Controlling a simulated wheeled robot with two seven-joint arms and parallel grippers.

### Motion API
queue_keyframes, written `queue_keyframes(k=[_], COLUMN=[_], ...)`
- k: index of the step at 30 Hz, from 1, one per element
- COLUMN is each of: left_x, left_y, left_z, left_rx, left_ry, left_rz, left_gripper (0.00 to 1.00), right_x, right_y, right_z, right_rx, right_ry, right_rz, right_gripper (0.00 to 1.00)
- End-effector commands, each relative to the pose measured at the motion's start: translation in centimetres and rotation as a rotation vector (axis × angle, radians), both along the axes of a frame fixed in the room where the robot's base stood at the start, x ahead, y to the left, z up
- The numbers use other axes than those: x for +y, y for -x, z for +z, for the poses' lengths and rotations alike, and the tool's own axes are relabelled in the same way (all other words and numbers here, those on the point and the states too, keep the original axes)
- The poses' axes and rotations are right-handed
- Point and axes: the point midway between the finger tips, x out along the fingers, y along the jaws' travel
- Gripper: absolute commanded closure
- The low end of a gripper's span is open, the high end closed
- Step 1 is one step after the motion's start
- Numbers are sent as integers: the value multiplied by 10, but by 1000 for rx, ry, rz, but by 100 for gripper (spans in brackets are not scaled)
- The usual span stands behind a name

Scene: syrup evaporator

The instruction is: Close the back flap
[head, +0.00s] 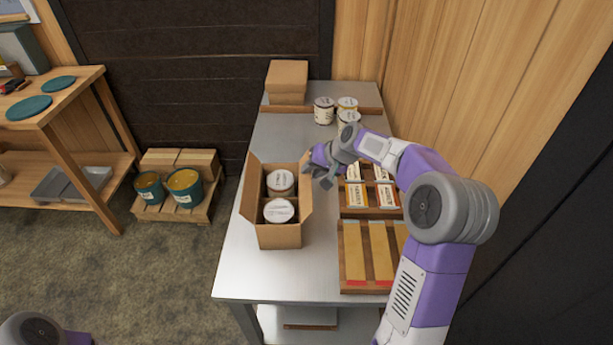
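An open cardboard box (280,236) stands on the metal table, with two white-lidded jars, a rear one (280,182) and a front one (279,211), inside it. Its left flap (250,186) and right flap (306,188) stand up and lean outward. I cannot clearly make out the back flap at the box's far edge. My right gripper (319,173) is just right of the box's far right corner, close to the right flap. I cannot tell whether it touches the flap or how far its fingers are apart. My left gripper is out of view.
Wooden trays with small packets (386,196) and long strips (381,252) lie right of the box. Several jars (324,111) and a closed carton (287,78) stand at the table's far end. The table (240,262) is bare left of the box.

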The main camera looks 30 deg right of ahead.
Motion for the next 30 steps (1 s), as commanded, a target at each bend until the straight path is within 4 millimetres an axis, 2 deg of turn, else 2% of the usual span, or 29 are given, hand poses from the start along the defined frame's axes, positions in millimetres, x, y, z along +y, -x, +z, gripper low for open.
queue_keyframes(k=[1,6,17,23,30], left_x=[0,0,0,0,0], left_y=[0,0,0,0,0], left_z=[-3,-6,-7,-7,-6], left_rx=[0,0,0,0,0], left_ry=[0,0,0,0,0], left_rz=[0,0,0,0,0], left_gripper=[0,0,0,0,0], right_x=[3,8,10,10,10], right_y=[-5,-17,-21,-21,-21], right_z=[-9,-24,-28,-28,-28], right_rx=[1,-1,-2,-2,-2], right_ry=[-2,0,0,-1,0], right_rz=[1,2,1,0,1], right_gripper=[70,70,70,98,100])
